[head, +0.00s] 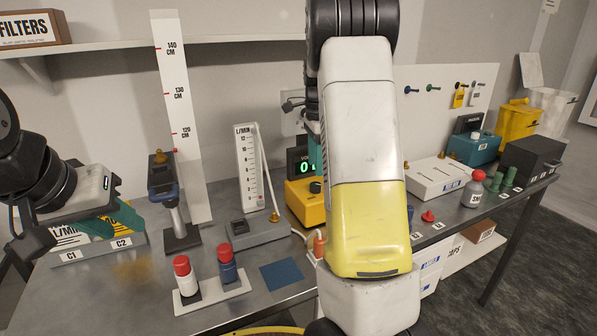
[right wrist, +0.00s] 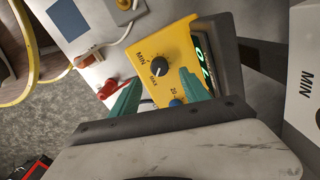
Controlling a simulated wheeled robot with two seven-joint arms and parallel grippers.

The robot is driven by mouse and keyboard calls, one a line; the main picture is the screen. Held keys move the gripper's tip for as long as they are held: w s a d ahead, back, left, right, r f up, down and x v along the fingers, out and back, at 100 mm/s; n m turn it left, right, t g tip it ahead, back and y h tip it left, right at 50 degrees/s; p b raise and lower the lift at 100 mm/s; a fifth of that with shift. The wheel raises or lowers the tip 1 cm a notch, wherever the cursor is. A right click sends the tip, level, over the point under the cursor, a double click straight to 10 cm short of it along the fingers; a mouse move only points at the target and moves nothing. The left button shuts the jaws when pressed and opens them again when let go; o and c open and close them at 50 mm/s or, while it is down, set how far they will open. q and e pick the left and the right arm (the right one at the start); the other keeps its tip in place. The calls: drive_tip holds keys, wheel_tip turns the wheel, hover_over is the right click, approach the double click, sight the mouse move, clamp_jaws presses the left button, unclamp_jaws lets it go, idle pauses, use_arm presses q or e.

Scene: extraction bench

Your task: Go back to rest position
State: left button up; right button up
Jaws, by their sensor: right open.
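My right gripper (right wrist: 159,73) is open in the right wrist view, with its two teal fingers apart. The yellow box (right wrist: 172,42) with a black MIN/MAX knob (right wrist: 160,67) and a lit green display shows beyond and between the fingers. I cannot tell whether the fingers touch it. In the head view my right arm's white and yellow links hide most of this gripper; the yellow box (head: 303,205) shows just left of them. My left gripper (head: 122,226) is at the left, low by the grey C1/C2 holder (head: 98,248); its jaw opening is unclear.
On the metal bench (head: 140,308) stand a tall height scale (head: 183,110), a flow meter (head: 250,170), and a white rack (head: 212,292) with red-capped bottles. A blue mat (head: 282,275) lies flat. A white box (head: 437,178) and a grey SMOKE-type bottle (head: 474,190) stand at the right.

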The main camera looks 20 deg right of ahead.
drive_tip(key=shift+r, duration=0.6)
drive_tip(key=shift+s+a+r, duration=0.15)
drive_tip(key=shift+s+r, duration=0.1)
drive_tip(key=shift+s, duration=0.05)
drive_tip(key=s+a+r+n+t+y, duration=0.1)
drive_tip(key=s+a+r+n+t, duration=0.1)
drive_tip(key=s+a+r+n, duration=0.4)
drive_tip(key=s+a+r+n+t+y, duration=0.1)
drive_tip(key=s+a+r+n+t, duration=0.15)
drive_tip(key=s+n, duration=0.4)
drive_tip(key=s+a+f+n+t, duration=0.1)
drive_tip(key=s+a+n, duration=0.2)
drive_tip(key=s, duration=0.4)
drive_tip(key=s+a+f+n, duration=0.1)
drive_tip(key=s+a+n, duration=0.1)
drive_tip(key=s+n, duration=0.2)
drive_tip(key=s, duration=0.3)
drive_tip(key=shift+a+t, duration=0.35)
drive_tip(key=shift+a, duration=0.05)
drive_tip(key=shift+d, duration=0.15)
